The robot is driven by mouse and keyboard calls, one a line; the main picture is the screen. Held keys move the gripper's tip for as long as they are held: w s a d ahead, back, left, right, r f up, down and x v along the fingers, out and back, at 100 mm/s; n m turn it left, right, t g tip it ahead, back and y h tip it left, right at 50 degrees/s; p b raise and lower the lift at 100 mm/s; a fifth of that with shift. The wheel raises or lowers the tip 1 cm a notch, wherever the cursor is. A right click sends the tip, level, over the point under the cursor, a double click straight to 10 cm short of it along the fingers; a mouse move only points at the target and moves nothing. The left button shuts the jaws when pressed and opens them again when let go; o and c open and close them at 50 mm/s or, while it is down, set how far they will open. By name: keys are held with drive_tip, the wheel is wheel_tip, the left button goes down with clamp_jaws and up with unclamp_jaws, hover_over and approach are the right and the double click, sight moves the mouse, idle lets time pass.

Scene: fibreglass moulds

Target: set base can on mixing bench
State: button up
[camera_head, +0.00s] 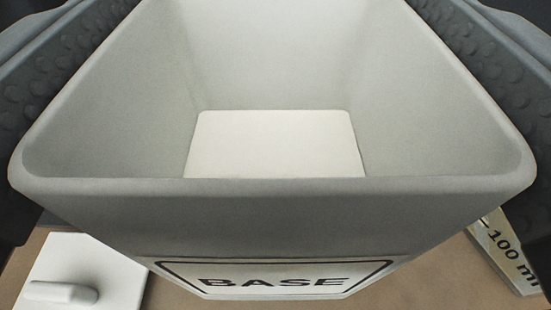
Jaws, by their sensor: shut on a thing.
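The base can (300,215) is a grey, open-topped square container with a label reading "BASE" on its near side. It fills most of the head camera view, and I look down into it. Its inside is bare except for a pale rectangular area at the bottom. My gripper (272,100) is shut on the can, with dark, dimpled finger pads against its left and right walls. The brown surface (170,292) below shows only in small parts. I cannot tell whether it is the mixing bench, or whether the can touches it.
A white flat piece with a raised rounded handle (85,270) lies at the lower left, close to the can. A pale block or plate marked "100 m", its end cut off (510,250), lies at the lower right. The can hides what lies beyond it.

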sight(273, 77)
drive_tip(key=shift+f, duration=1.8)
drive_tip(key=shift+f, duration=0.15)
drive_tip(key=o, duration=2)
drive_tip(key=shift+o, duration=0.2)
drive_tip(key=s, duration=1.2)
